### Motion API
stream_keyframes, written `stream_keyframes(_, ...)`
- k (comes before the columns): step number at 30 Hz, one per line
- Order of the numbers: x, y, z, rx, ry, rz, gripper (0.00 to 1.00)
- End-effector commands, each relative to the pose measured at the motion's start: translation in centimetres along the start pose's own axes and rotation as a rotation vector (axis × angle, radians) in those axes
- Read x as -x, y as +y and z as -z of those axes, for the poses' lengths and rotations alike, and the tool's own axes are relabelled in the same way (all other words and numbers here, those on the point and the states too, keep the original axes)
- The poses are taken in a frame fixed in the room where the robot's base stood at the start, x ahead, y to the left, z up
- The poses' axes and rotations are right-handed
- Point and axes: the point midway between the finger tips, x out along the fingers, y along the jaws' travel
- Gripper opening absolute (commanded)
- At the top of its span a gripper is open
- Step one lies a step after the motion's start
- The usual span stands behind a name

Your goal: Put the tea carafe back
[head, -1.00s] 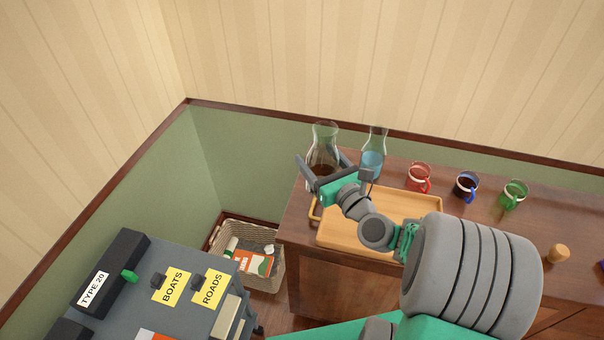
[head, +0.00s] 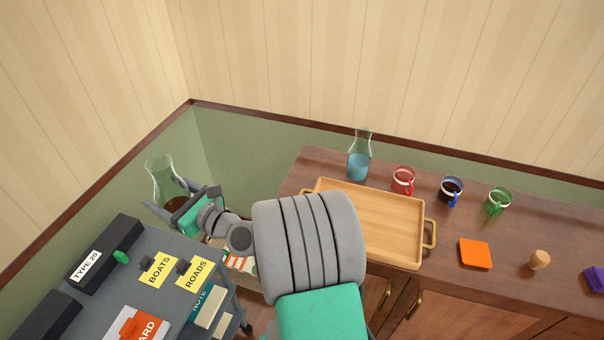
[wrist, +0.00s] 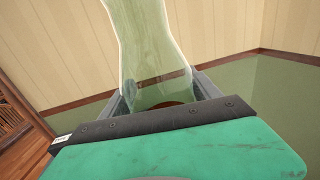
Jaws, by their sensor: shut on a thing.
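The tea carafe (head: 163,176) is clear glass with dark brown tea low in it. My gripper (head: 178,205) is shut on the carafe and holds it upright or nearly so, left of the sideboard, beyond the back edge of the grey cart. In the wrist view the carafe (wrist: 148,50) stands between the two fingers of my gripper (wrist: 165,93), and its top is cut off. The carafe's base is partly hidden behind my gripper in the head view. A second carafe (head: 359,160) with blue liquid stands at the back left of the sideboard.
The wooden sideboard (head: 318,168) bears an empty wooden tray (head: 375,215), red (head: 403,180), blue (head: 452,190) and green (head: 498,200) mugs, an orange square (head: 475,253) and a cork (head: 539,260). The grey cart (head: 105,285) holds labelled files. A basket is mostly hidden behind my arm.

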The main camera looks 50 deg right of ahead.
Motion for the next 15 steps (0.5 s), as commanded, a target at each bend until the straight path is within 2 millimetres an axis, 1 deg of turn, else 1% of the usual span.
stream_keyframes(1, 0.1, -1.7, 0.5, 0.005, -0.006, 0.036, 0.00)
stream_keyframes(5, 0.8, -6.5, 1.5, 0.005, -0.006, 0.146, 0.00)
stream_keyframes(6, 1.2, -8.2, 1.8, 0.005, -0.006, 0.184, 0.00)
stream_keyframes(8, 1.9, -10.9, 2.2, 0.006, -0.007, 0.248, 0.00)
stream_keyframes(9, 2.6, -12.9, 2.5, 0.007, -0.006, 0.295, 0.00)
stream_keyframes(11, 3.8, -16.1, 2.8, 0.008, -0.008, 0.370, 0.00)
stream_keyframes(12, 4.8, -18.3, 3.0, 0.008, -0.008, 0.424, 0.00)
stream_keyframes(14, 6.6, -21.6, 3.2, 0.009, -0.008, 0.505, 0.00)
stream_keyframes(15, 7.9, -23.6, 3.3, 0.009, -0.009, 0.560, 0.00)
